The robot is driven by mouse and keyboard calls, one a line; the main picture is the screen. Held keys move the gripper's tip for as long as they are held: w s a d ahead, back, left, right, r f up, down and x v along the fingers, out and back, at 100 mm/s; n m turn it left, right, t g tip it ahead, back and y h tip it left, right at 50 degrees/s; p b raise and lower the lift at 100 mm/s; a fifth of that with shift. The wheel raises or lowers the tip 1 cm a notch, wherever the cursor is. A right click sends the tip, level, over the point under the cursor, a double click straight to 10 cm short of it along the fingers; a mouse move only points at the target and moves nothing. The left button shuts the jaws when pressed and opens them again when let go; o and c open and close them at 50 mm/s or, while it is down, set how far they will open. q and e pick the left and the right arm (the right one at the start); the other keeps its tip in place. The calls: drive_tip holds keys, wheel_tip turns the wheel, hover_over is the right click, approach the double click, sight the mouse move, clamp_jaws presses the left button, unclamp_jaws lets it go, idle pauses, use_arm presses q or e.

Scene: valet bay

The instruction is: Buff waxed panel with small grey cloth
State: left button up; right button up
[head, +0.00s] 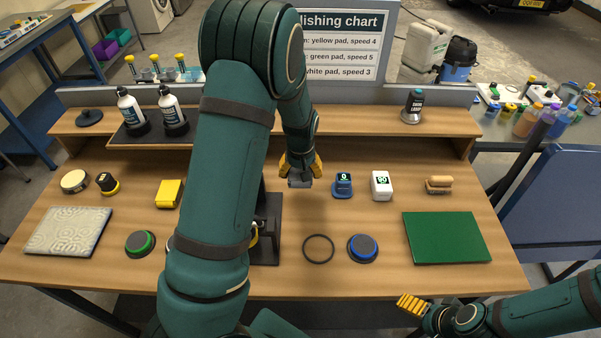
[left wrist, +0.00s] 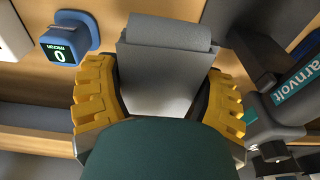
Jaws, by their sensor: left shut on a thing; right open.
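My left gripper (head: 301,170) is shut on the small grey cloth (head: 300,181), above the middle of the bench. In the left wrist view the cloth (left wrist: 165,35) appears as a folded grey pad between the yellow fingers. A pale panel covered in swirl marks (head: 68,232) lies at the bench's left end, well apart from the cloth. A plain green panel (head: 446,238) lies at the right end. The swirled one looks like the waxed panel. My right gripper (head: 412,304) is open and empty off the bench's front edge, below the green panel.
A blue gauge (head: 343,184), white meter (head: 381,185) and wooden-handled brush (head: 439,184) stand right of the cloth. A dark tool stand (head: 266,240) is partly hidden by my left arm. A black ring (head: 318,248) and blue-rimmed pad (head: 363,248) lie in front.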

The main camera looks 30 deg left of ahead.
use_arm(q)
drive_tip(key=c, duration=0.5)
